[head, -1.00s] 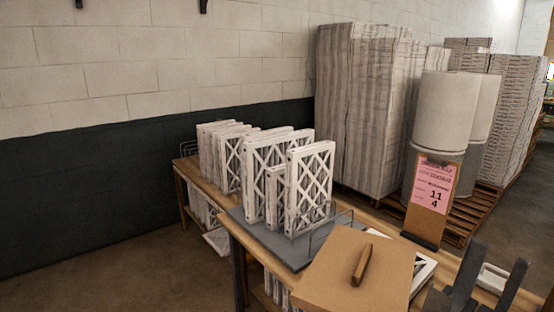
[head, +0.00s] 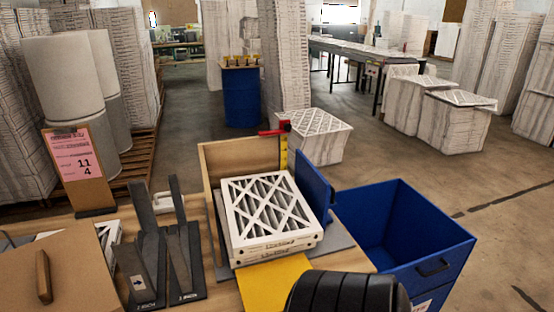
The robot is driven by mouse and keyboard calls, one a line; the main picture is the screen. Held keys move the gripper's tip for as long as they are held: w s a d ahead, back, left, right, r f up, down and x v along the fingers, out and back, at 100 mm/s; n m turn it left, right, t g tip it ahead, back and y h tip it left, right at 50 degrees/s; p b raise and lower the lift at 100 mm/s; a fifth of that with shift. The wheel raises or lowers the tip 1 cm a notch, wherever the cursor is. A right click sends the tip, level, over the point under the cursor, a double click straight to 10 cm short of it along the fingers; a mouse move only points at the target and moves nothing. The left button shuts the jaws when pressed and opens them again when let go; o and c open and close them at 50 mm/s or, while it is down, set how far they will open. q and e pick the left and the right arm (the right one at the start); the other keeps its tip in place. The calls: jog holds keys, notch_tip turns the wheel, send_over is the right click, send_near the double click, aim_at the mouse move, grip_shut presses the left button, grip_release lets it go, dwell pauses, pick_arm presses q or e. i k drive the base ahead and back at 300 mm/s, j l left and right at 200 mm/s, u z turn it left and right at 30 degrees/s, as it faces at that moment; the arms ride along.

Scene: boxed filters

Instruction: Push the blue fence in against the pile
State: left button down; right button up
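The blue fence (head: 314,187) is an upright blue panel at the right side of the pile in the head view. The pile (head: 270,212) is a short stack of white-framed pleated filters with crossed struts on top. The fence stands close beside the pile's right side; I cannot tell whether they touch. A wooden back board (head: 232,160) stands behind and to the left of the pile. Neither gripper's fingers show. A black ribbed part at the bottom centre seems to be part of my arm.
A red-topped yellow measuring post (head: 283,146) stands behind the pile. A blue bin (head: 415,235) is right of the bench. A yellow sheet (head: 272,283) lies in front of the pile.

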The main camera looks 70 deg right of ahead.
aim_at(315, 189)
jog(key=z, duration=2.45)
jog(key=l+u, duration=0.2)
jog(key=l, duration=0.2)
jog(key=i, duration=0.05)
